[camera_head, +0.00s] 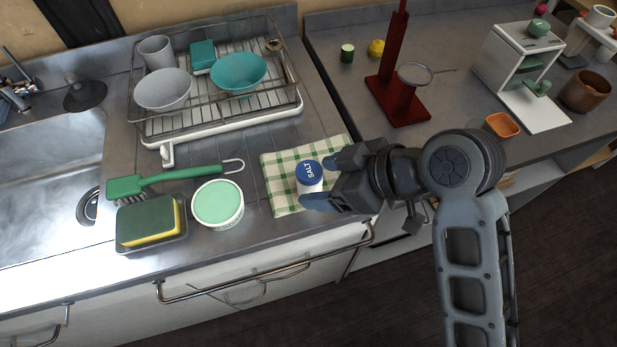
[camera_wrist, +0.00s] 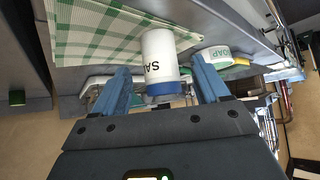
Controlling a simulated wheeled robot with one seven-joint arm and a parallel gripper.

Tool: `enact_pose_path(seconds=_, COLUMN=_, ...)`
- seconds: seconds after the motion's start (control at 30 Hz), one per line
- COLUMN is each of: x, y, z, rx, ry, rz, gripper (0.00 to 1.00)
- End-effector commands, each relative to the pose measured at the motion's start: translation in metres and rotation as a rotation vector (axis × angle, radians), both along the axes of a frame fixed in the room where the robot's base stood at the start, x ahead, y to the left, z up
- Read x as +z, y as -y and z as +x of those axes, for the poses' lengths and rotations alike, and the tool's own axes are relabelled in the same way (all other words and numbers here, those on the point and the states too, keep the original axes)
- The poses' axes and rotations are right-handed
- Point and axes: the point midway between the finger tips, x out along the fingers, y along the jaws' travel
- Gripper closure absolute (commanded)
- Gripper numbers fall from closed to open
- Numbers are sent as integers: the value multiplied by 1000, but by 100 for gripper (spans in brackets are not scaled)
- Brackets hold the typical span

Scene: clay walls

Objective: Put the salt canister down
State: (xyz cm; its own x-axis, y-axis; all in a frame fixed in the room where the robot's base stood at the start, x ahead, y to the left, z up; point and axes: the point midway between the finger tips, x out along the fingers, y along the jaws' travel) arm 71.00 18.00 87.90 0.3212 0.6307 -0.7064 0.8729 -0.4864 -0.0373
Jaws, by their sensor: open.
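The salt canister (camera_head: 309,177), white with a blue lid marked SALT, stands upright on a green and white checked cloth (camera_head: 284,166) on the counter. In the wrist view the canister (camera_wrist: 159,62) appears upside down between my two fingers, with its base at the cloth (camera_wrist: 95,35). My gripper (camera_head: 322,180) is at the canister from the right, fingers on either side of it. In the wrist view my gripper (camera_wrist: 160,88) is open, with gaps between the fingers and the canister. Part of the canister's side is hidden by a finger in the head view.
Left of the cloth are a mint-lidded tub (camera_head: 217,203), a green brush (camera_head: 165,178) and a sponge (camera_head: 148,221) in a tray. A dish rack (camera_head: 222,116) with bowls stands behind. The counter's front edge is close, with a drawer handle (camera_head: 262,275) below.

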Motion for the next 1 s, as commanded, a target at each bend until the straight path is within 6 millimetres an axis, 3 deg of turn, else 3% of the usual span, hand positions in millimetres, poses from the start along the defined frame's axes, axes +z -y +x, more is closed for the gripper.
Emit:
enact_pose_path(seconds=0.23, x=-22, y=-23, z=11, rx=1, ry=-1, rz=-1, gripper=25)
enact_pose_path(seconds=0.57, x=-27, y=-27, z=13, rx=-1, ry=0, rz=0, gripper=26)
enact_pose_path(seconds=1.0, x=-27, y=-26, z=13, rx=-1, ry=0, rz=0, gripper=69)
